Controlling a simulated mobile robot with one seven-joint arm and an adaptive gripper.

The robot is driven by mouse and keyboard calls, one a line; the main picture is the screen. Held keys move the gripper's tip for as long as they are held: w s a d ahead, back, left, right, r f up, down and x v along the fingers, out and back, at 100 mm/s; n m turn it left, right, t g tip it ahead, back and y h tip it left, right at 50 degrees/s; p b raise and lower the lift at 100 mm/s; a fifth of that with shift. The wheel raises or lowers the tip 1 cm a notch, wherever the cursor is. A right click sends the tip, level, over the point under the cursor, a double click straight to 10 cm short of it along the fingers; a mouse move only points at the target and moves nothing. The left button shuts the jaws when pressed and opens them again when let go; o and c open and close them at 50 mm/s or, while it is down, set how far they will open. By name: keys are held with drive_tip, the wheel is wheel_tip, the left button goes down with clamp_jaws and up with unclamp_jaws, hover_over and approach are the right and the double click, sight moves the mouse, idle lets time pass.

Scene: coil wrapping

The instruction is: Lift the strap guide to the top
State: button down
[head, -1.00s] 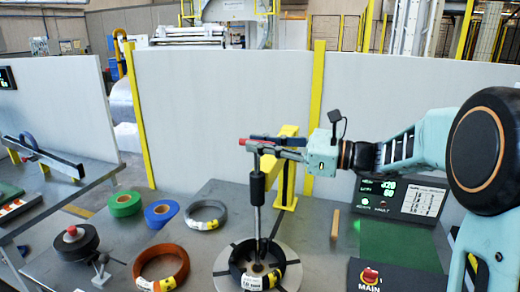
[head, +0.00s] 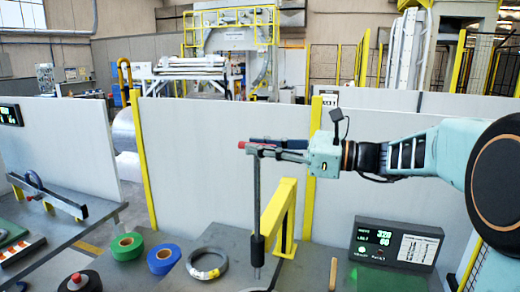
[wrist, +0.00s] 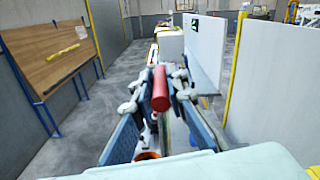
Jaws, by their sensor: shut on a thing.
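The strap guide shows in the head view as a slim grey upright rod (head: 257,190) with a red end piece (head: 242,145) at its top. The rod runs down through a black sleeve (head: 258,250) beside the yellow bracket. My gripper (head: 262,148) comes in from the right and is shut on the top of the guide. In the wrist view the red piece (wrist: 160,90) sits between the two fingers of my gripper (wrist: 158,76).
The yellow bracket (head: 286,215) stands just right of the rod. A grey coil (head: 206,263), green roll (head: 126,246) and blue roll (head: 162,258) lie on the bench at left. A display (head: 396,243) stands at right. White panels (head: 220,160) stand behind; the space above my gripper is clear.

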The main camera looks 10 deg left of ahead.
drive_tip(key=shift+r, duration=0.4)
drive_tip(key=c, duration=2.3)
unclamp_jaws()
drive_tip(key=o, duration=0.4)
drive_tip(key=shift+c, duration=0.2)
drive_tip(key=shift+f, duration=0.15)
drive_tip(key=shift+d, duration=0.1)
drive_tip(key=s+d, duration=0.1)
drive_tip(key=d, duration=1)
drive_tip(key=shift+s+d, duration=0.3)
drive_tip(key=shift+d, duration=0.1)
drive_tip(key=shift+f, duration=0.1)
